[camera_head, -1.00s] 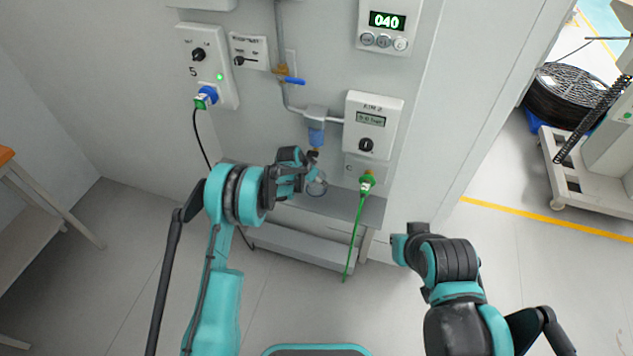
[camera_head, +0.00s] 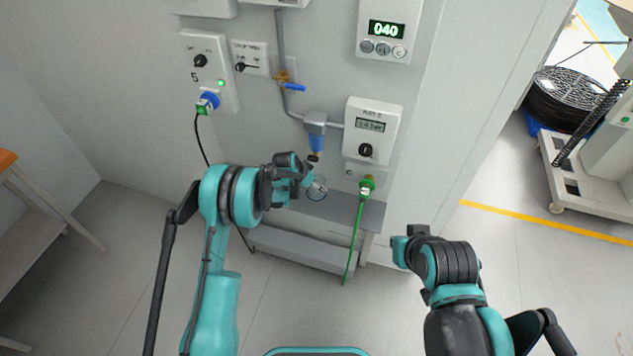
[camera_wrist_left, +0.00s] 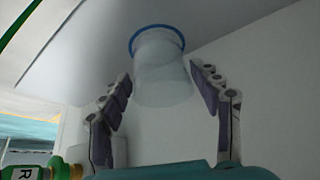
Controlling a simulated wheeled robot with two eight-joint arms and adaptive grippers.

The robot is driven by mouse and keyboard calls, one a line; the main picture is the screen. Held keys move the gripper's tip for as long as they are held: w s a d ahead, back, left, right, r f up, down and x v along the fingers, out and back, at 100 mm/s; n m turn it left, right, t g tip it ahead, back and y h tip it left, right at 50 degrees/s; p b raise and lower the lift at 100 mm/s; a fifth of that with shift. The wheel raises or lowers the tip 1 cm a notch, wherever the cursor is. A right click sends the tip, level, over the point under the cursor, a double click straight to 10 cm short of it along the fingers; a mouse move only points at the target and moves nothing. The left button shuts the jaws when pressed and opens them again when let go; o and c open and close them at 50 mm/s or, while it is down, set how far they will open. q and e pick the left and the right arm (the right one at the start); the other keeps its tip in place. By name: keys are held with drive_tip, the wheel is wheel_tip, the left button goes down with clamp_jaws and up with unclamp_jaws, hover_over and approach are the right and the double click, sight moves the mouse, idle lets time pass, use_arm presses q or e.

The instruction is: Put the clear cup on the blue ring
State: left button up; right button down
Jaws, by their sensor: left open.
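The clear cup (camera_wrist_left: 160,75) stands on the pale shelf surface in the left wrist view. The blue ring (camera_wrist_left: 157,27) shows around the cup's far end, where it meets the surface. My left gripper (camera_wrist_left: 161,73) is open, with one finger on each side of the cup and gaps visible between them. In the head view the cup (camera_head: 316,188) is a small clear round shape on the low grey shelf, just right of my left gripper (camera_head: 308,178). The ring is not clear there. My right gripper (camera_head: 400,252) is apart, lower right, with its fingers hard to make out.
The grey shelf (camera_head: 345,212) stands against the wall panel. A green cable (camera_head: 357,230) drops from a wall box (camera_head: 372,132) right of the cup. The floor in front is clear.

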use_arm(q)
drive_tip(key=s+a+p, duration=0.2)
drive_tip(key=s+a, duration=0.5)
drive_tip(key=s, duration=0.1)
drive_tip(key=s+a+r+n+y, duration=0.1)
drive_tip(key=s+a+r, duration=0.15)
drive_tip(key=r, duration=0.55)
drive_tip(key=s+a+r+n+t, duration=0.15)
drive_tip(key=s+r, duration=0.25)
drive_tip(key=r, duration=0.4)
drive_tip(key=s+a+r+n+g+y, duration=0.1)
drive_tip(key=s+r+n, duration=0.15)
drive_tip(key=r, duration=0.55)
drive_tip(key=s+a+r+n+t+y, duration=0.1)
drive_tip(key=s+a+r, duration=0.1)
drive_tip(key=s, duration=0.8)
drive_tip(key=s+a+r+n+t+y, duration=0.1)
drive_tip(key=s+r, duration=0.3)
drive_tip(key=s, duration=0.7)
drive_tip(key=shift+s+a+r+n, duration=0.3)
drive_tip(key=shift+a+n, duration=0.3)
drive_tip(key=shift+a, duration=0.25)
